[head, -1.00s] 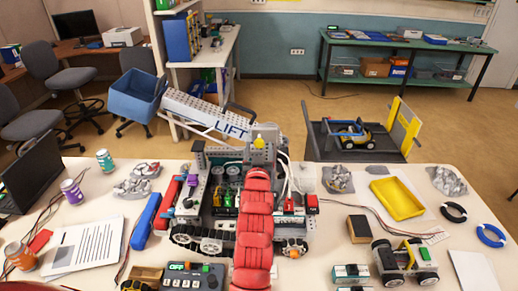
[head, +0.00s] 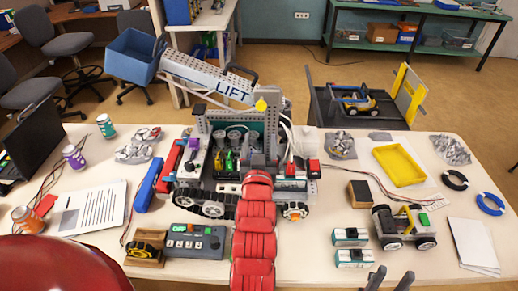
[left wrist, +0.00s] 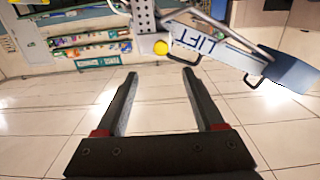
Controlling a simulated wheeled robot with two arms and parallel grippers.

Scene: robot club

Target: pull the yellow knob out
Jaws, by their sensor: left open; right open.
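The yellow knob (head: 261,105) is a small round ball at the right end of the LIFT beam (head: 205,78), on top of the grey machine (head: 272,140). In the left wrist view the knob (left wrist: 161,47) shows beyond my left gripper (left wrist: 160,73). Its two dark fingers are wide apart and nothing is between them. The knob looks in line with the gap and apart from the fingers. I cannot make out the left gripper clearly in the head view. My right gripper (head: 390,280) shows only as two dark, spread fingertips at the bottom edge, empty.
The table is crowded. A control box (head: 196,242) and a blue bar (head: 147,184) lie left of centre. A small wheeled car (head: 404,228), a yellow tray (head: 399,165) and black and blue rings stand to the right. A blue bin (head: 131,55) hangs at the beam's far end.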

